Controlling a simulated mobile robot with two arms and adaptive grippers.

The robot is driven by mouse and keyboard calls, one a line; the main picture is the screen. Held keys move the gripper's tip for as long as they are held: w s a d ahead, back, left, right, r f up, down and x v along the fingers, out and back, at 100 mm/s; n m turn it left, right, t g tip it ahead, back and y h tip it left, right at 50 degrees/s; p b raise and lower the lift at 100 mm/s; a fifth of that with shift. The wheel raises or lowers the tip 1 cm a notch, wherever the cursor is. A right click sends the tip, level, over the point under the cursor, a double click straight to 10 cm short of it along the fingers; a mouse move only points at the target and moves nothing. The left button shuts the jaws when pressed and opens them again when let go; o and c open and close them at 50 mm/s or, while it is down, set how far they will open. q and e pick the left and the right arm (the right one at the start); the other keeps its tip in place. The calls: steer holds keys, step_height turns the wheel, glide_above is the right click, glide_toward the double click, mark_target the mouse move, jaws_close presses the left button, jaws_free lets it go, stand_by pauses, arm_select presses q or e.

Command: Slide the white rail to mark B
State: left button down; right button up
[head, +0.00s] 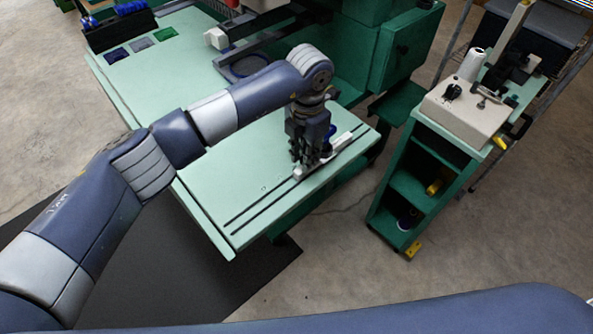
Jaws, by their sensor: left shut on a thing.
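The white rail (342,141) lies near the right end of the pale green table top, along the dark slots that run near its front edge. My left gripper (307,166) points down from above and is shut on the rail, hiding part of it. A small blue thing (331,131) shows just behind the gripper, partly hidden. Small dark specks show on the table left of the gripper, but no letter is readable, so I cannot tell which is mark B. My right gripper is out of view.
The table (215,168) is clear left of the gripper along the slots. A green machine body (390,50) stands behind. A green cart (413,185) with a beige machine (465,107) stands to the right, across a floor gap. Small trays (140,45) sit at the back left.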

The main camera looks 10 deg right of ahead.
arm_select(q)
steer(key=shift+w+d+b, duration=0.35)
steer(key=shift+d+b, duration=0.15)
steer(key=c, duration=1.4)
jaws_free()
steer(key=shift+c, duration=0.2)
steer(key=shift+r+p, duration=1.6)
steer(key=shift+r, duration=1.45)
steer(key=shift+f, duration=0.1)
